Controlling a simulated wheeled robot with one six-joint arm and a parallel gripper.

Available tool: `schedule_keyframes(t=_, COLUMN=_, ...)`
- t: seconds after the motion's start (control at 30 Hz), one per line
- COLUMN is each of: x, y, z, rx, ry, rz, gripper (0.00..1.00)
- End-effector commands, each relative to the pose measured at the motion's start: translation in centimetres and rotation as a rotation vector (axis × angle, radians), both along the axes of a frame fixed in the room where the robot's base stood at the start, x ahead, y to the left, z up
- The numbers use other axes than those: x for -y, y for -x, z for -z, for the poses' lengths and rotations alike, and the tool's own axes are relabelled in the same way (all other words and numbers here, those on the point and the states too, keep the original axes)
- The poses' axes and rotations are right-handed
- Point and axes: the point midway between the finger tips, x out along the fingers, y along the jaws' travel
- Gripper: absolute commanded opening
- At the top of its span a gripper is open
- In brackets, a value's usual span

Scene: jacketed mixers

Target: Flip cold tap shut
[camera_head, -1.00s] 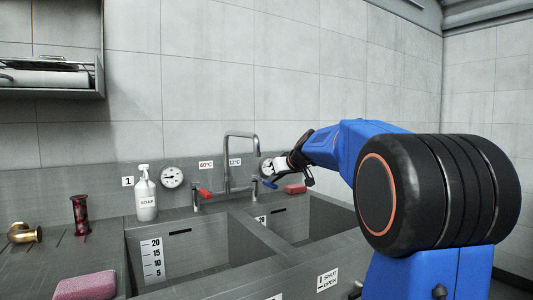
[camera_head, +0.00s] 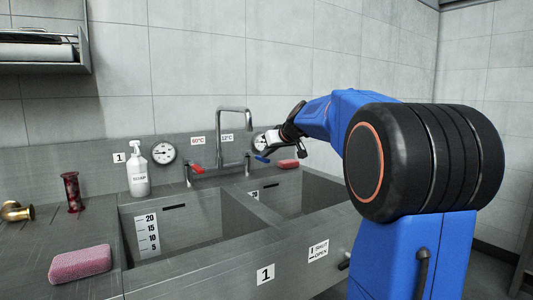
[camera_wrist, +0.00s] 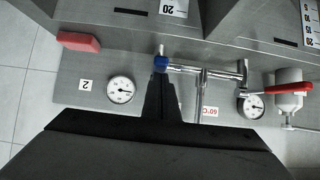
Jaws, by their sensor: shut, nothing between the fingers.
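The cold tap's blue lever (camera_head: 262,159) sticks out to the right of the faucet, below the 12°C label (camera_head: 227,137). In the wrist view only a short blue part (camera_wrist: 161,64) shows beside the pipe; my gripper hides the rest. My gripper (camera_head: 274,140) is just above and right of the blue lever in the head view. In the wrist view my fingers (camera_wrist: 163,85) are together and empty, their tips close to the blue part; I cannot tell whether they touch. The faucet spout (camera_head: 232,109) rises between the two taps.
The hot tap's red lever (camera_head: 198,169) is left of the spout. A soap bottle (camera_head: 138,172) and a gauge (camera_head: 163,153) stand further left. A red block (camera_head: 289,163) lies right of the cold tap. Two sink basins are in front, with a pink sponge (camera_head: 80,264) at the left edge.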

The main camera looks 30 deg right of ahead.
Motion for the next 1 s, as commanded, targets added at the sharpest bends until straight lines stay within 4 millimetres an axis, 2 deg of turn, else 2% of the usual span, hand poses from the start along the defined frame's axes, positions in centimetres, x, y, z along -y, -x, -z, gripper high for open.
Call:
schedule_keyframes(t=0.17, x=-0.2, y=0.0, z=-1.1, rx=0.003, ry=0.001, rz=-0.001, gripper=0.0)
schedule_keyframes(t=0.37, x=-1.1, y=0.1, z=-4.0, rx=0.0, ry=0.003, rz=-0.005, gripper=0.0)
schedule_keyframes(t=0.8, x=-0.7, y=7.3, z=-5.7, rx=0.001, ry=0.001, rz=-0.001, gripper=0.0)
schedule_keyframes(t=1.0, x=-0.6, y=9.3, z=-6.2, rx=0.001, ry=0.001, rz=-0.002, gripper=0.0)
